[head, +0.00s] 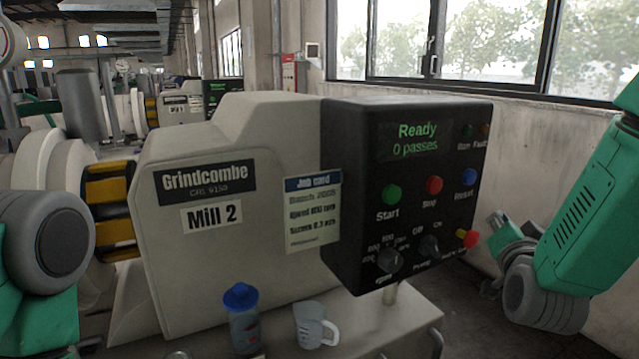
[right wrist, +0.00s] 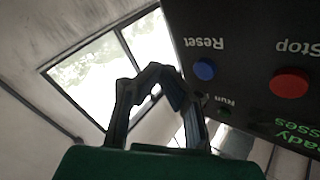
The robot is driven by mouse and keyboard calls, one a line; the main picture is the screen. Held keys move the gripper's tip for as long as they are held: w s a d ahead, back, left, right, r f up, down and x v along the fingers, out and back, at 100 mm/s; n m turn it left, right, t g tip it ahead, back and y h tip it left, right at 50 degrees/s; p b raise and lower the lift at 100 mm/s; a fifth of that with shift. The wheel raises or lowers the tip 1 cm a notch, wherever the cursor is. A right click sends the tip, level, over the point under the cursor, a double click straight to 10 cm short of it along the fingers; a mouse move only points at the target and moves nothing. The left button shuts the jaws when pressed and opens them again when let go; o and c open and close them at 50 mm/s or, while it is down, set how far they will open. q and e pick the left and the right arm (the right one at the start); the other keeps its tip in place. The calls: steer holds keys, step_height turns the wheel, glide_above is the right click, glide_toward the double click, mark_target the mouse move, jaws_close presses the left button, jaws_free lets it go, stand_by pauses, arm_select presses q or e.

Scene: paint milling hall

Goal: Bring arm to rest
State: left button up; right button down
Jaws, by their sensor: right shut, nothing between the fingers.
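My right arm comes in from the right in the head view. Its gripper (head: 497,226) is just right of the black control box (head: 350,200), in front of the wall below the window. In the right wrist view the fingertips (right wrist: 153,76) meet with nothing between them. The box carries a green Start button (head: 391,195), a red Stop button (head: 434,185) and a blue Reset button (head: 471,177). Its display (head: 416,139) reads "Ready" and "0 passes". My left arm shows at the left edge, but its gripper is out of view.
The pale Mill 2 housing (head: 225,250) stands left of the box, with a job card (head: 313,212) on it. A blue-capped bottle (head: 243,325) and a white jug (head: 314,327) stand below. A red and yellow knob (head: 467,239) sticks out at the box's lower right.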

steer(key=s+a+f+n+g+y+b, duration=0.1)
steer(key=s+a+f+n+g+y, duration=0.2)
steer(key=f, duration=0.7)
steer(key=s+a+f+n+g, duration=0.1)
steer(key=s+f+g, duration=0.2)
steer(key=s+f, duration=0.45)
steer(key=s+a+f+n+g+y+b, duration=0.1)
steer(key=s+a+f+n+g+y, duration=0.15)
steer(key=f, duration=0.95)
steer(key=s+f+n+g, duration=0.1)
steer(key=s+f, duration=0.3)
steer(key=s, duration=0.4)
steer(key=s+a+f+n+g+b, duration=0.1)
steer(key=s+f+g, duration=0.3)
steer(key=s, duration=0.4)
steer(key=s+a+f+n+g, duration=0.1)
steer(key=s+f+n+g, duration=0.1)
steer(key=s+f, duration=0.3)
steer(key=s+g, duration=0.1)
steer(key=s, duration=0.2)
steer(key=shift+a+y, duration=0.2)
steer(key=shift+y, duration=0.15)
steer(key=shift+w+f+n, duration=0.1)
steer(key=shift+w+n, duration=0.05)
steer(key=shift+n, duration=0.1)
